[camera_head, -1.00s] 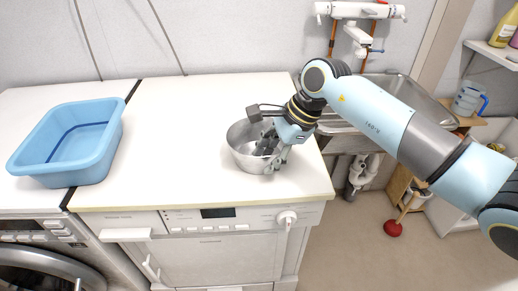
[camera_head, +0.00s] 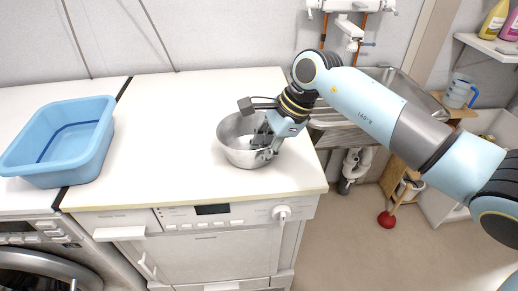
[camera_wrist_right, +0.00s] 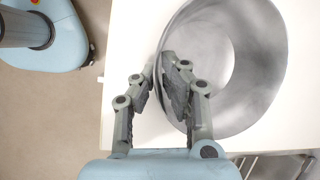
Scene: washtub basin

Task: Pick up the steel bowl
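The steel bowl (camera_head: 232,152) stands upright on the white counter, near its right end. It is round, open and empty apart from a finger. My right gripper (camera_head: 264,145) is at the bowl's right side. In the right wrist view my right gripper (camera_wrist_right: 159,70) straddles the bowl wall, one finger inside and one outside. The fingertips close in on the wall of the bowl (camera_wrist_right: 255,75), and the gripper looks shut on it. The bowl shows no clear lift off the counter. My left gripper is not in view.
A blue washtub (camera_head: 75,165) stands on the left of the counter (camera_head: 155,125). A steel sink (camera_head: 335,118) is to the right, behind my right arm. A red plunger (camera_head: 387,219) stands on the floor. The counter between washtub and bowl is clear.

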